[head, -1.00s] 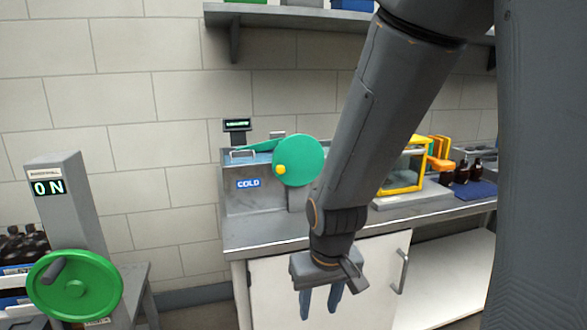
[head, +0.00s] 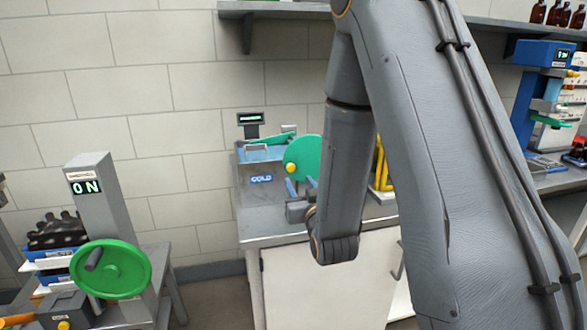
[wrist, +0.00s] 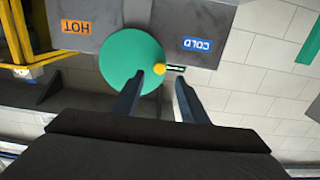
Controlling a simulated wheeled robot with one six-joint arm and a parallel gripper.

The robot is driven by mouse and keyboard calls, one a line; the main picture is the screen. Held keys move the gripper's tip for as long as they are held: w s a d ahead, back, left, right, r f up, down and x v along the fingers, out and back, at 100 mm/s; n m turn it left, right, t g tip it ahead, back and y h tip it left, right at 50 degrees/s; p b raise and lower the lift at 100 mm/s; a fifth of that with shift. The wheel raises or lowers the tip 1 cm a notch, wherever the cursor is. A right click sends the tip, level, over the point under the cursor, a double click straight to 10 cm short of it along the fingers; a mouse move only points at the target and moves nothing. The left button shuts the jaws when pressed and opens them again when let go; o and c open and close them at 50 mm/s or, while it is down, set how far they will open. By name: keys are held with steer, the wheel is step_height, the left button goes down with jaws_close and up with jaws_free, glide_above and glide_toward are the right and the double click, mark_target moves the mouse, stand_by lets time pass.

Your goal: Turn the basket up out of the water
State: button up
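The grey tank marked COLD (head: 258,197) stands on the bench; its label also shows upside down in the wrist view (wrist: 197,45). A green disc (head: 307,153) with a yellow knob (head: 291,168) near its rim is at the tank's right front. I cannot make out the basket or the water; a flat green piece (head: 270,139) shows at the tank's top. My gripper (head: 301,186) is open and empty, its blue-grey fingers raised toward the disc. In the wrist view the disc (wrist: 122,58) and knob (wrist: 159,69) appear ahead, the knob between the fingertips (wrist: 158,84) in the picture.
A HOT label (wrist: 76,27) and a yellow frame (wrist: 40,58) are beside the disc. A small display (head: 250,118) stands behind the tank. A green handwheel (head: 120,265) on an ON post is at left. A shelf (head: 275,14) runs above; blue equipment (head: 540,65) is at right.

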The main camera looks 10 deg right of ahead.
mark_target(292, 169)
steer(key=shift+w+r+p, duration=0.1)
steer(key=shift+w+p, duration=1.1)
steer(key=shift+w, duration=2.7)
jaws_close()
